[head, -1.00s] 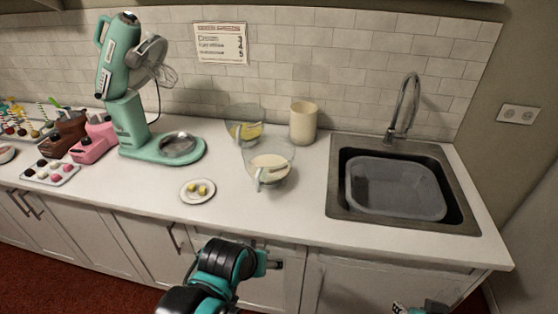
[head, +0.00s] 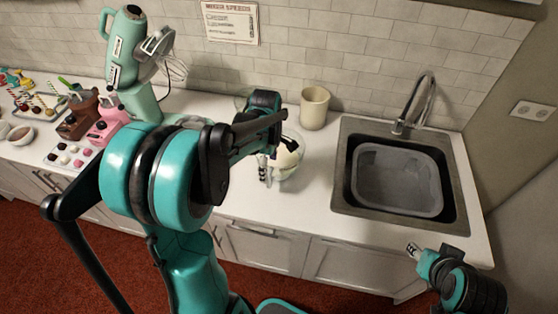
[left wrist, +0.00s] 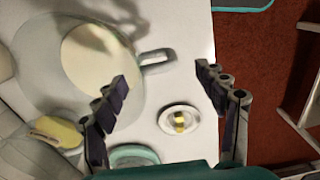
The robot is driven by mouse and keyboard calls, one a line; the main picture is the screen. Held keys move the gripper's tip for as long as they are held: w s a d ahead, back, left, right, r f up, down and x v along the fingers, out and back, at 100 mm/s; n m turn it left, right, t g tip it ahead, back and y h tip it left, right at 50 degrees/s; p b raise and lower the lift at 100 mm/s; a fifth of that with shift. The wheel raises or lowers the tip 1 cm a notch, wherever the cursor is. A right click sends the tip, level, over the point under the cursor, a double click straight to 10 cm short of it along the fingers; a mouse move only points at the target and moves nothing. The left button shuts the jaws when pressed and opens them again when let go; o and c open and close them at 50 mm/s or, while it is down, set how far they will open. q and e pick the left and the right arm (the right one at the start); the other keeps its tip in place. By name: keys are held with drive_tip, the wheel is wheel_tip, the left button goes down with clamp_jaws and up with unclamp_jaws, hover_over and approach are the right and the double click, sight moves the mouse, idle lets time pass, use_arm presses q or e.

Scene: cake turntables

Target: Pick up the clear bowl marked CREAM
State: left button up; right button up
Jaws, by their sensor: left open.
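The clear bowl (head: 290,160) with pale cream-coloured contents stands on the white counter, partly hidden by my left arm in the head view. No CREAM marking is readable. In the left wrist view the bowl (left wrist: 128,95) fills the upper left, with its handle (left wrist: 158,59) pointing right. My left gripper (head: 275,160) is open above the counter at the bowl's handle side. In the left wrist view the handle appears between and slightly beyond the fingertips (left wrist: 161,72), with no clear contact. My right gripper (head: 413,250) is low, in front of the counter, away from the bowl.
A second bowl with yellow contents (left wrist: 55,132) stands close by. A small plate with yellow pieces (left wrist: 180,120) lies near the gripper. A beige canister (head: 313,107) stands behind the bowl. The sink (head: 400,180) is to the right, the mint mixer (head: 128,60) to the left.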

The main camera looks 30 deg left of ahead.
sight(270, 171)
use_arm(q)
wheel_tip(270, 171, down, 5)
drive_tip(key=shift+w+d+r+b, duration=0.1)
drive_tip(key=shift+w+b, duration=0.05)
drive_tip(key=shift+b, duration=0.4)
clamp_jaws()
